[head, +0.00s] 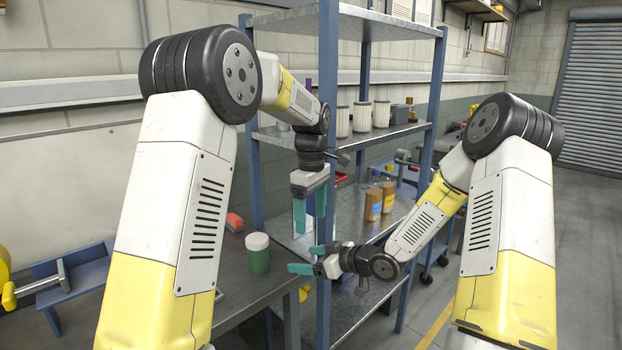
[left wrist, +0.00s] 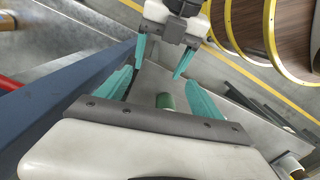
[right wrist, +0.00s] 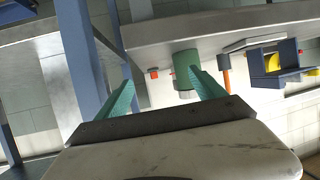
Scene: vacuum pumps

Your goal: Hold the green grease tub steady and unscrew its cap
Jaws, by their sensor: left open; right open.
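The green grease tub (head: 258,260) stands upright on the grey workbench, with its white cap (head: 257,241) on top. My left gripper (head: 310,215) points down, open and empty, to the right of the tub and higher than it. In the left wrist view the tub (left wrist: 165,101) shows small, beyond and between the open fingers. My right gripper (head: 302,259) is open and empty, roughly level with the tub and to its right, its fingers pointing left. In the right wrist view the tub (right wrist: 186,68) lies ahead, close to the right-hand finger. Neither gripper appears to touch it.
A red block (head: 234,222) lies behind the tub on the workbench (head: 236,300). A blue shelf post (head: 324,270) stands close to both grippers. Orange-brown bottles (head: 373,204) and white cylinders (head: 361,117) stand on the shelves. A blue rack (head: 75,270) is at left.

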